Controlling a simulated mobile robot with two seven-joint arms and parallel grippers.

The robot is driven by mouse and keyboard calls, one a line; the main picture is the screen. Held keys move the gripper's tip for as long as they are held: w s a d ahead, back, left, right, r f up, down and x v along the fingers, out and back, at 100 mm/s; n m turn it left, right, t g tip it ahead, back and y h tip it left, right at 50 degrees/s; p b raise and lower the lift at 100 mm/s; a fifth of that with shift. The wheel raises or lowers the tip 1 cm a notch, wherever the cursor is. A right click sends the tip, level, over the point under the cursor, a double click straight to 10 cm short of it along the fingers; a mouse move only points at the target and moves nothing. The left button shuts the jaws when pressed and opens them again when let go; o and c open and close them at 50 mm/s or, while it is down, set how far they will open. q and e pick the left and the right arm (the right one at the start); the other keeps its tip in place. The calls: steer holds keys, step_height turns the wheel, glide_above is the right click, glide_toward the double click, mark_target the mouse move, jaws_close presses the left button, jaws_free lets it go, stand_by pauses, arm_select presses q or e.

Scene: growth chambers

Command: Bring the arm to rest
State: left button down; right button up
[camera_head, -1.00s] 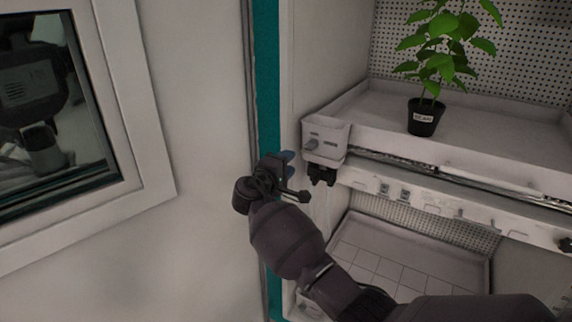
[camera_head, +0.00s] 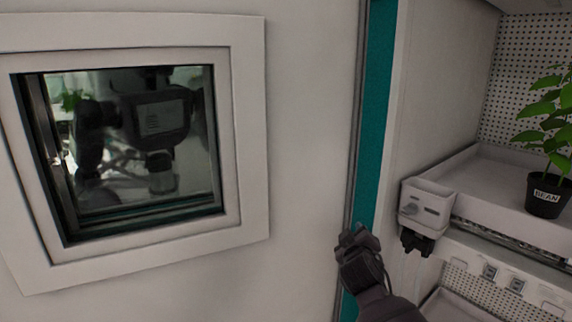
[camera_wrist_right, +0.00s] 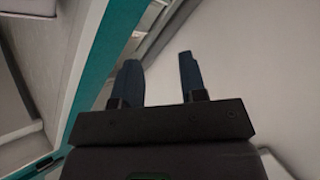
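My right gripper (camera_head: 358,234) shows at the lower middle of the head view, in front of the teal door edge and left of the white control box. In the right wrist view its two dark blue fingers (camera_wrist_right: 160,80) stand apart with nothing between them, so it is open and empty. The fingers point toward the pale chamber wall and the teal edge. My left gripper does not show in either view.
A white door with a window (camera_head: 140,150) fills the left. A teal edge strip (camera_head: 375,130) borders the open chamber. A white box (camera_head: 426,207) is fixed at the shelf tray's corner (camera_head: 500,205). A potted plant labelled BEAN (camera_head: 546,195) stands on the shelf.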

steer(key=s+d+f+m+g, duration=0.1)
steer(key=s+d+f+m, duration=0.1)
steer(key=s+f, duration=0.7)
steer(key=s+d+f+m+g+y+b, duration=0.1)
steer(key=s+d+f, duration=0.4)
steer(key=s, duration=1.2)
steer(key=s+d+f+m+g+y, duration=0.1)
steer(key=s+d+f+m+g, duration=0.1)
steer(key=s+f, duration=1.1)
steer(key=shift+s+d+f+m+g, duration=0.15)
steer(key=shift+d+f+m+g, duration=0.25)
steer(key=shift+d+f+m, duration=0.3)
steer(key=shift+r, duration=0.15)
